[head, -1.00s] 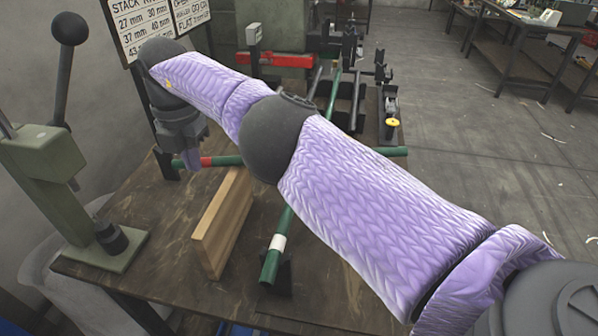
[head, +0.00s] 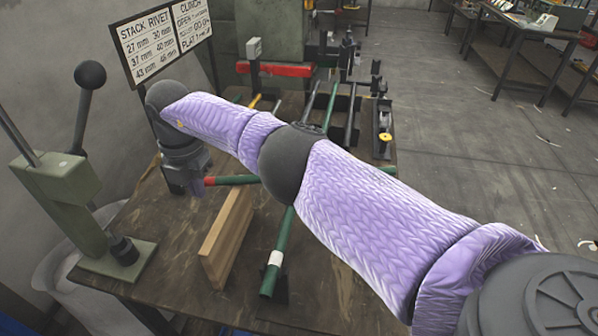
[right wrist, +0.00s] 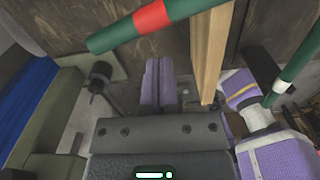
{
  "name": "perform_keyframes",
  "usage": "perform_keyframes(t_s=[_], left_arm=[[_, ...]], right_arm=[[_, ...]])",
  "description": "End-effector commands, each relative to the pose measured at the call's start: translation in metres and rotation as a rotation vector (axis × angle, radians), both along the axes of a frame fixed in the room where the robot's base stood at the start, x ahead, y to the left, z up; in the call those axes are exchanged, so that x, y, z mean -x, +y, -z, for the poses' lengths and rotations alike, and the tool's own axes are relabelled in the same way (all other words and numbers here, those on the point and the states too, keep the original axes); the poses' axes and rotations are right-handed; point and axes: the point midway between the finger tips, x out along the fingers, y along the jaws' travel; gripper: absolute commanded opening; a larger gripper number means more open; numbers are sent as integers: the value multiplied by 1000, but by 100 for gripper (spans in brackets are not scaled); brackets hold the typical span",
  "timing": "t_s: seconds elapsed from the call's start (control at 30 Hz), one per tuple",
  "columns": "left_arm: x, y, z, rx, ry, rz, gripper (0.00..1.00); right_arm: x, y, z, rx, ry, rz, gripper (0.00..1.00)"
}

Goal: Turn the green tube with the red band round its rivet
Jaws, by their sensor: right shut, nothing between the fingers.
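The green tube with the red band (head: 232,180) lies roughly crosswise above the table in the head view. Its middle is hidden behind my right arm, and its left end by my right gripper (head: 187,190). The red band (head: 209,181) shows just right of that gripper. In the right wrist view the tube (right wrist: 190,8) crosses the top, with its red band (right wrist: 150,17) and free end in sight. The right gripper's lilac fingers (right wrist: 159,85) are together, empty, and appear below the tube in that picture. I cannot see the rivet. My left gripper is not identifiable.
A wooden block (head: 226,238) stands on the table (head: 150,215) beside the tube. A green tube with a white band (head: 272,268) runs lengthwise under my arm. A green lever press (head: 62,185) stands left. Dark fixtures (head: 382,125) stand at the back right.

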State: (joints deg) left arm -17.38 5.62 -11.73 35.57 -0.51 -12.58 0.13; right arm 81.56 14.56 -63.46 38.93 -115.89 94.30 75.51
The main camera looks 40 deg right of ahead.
Motion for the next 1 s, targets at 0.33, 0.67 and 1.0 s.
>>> perform_keyframes(t_s=[0.33, 0.67, 1.0], left_arm=[[0, 0, -2, 0, -1, 0, 0], [-6, 0, -32, 0, -14, 0, 0], [-8, 0, -47, 0, -21, 0, 0]], right_arm=[[0, 0, -2, 0, 0, 0, 0], [0, 1, -47, -1, -3, -1, 0], [0, 0, -70, 0, 0, 0, 0]])
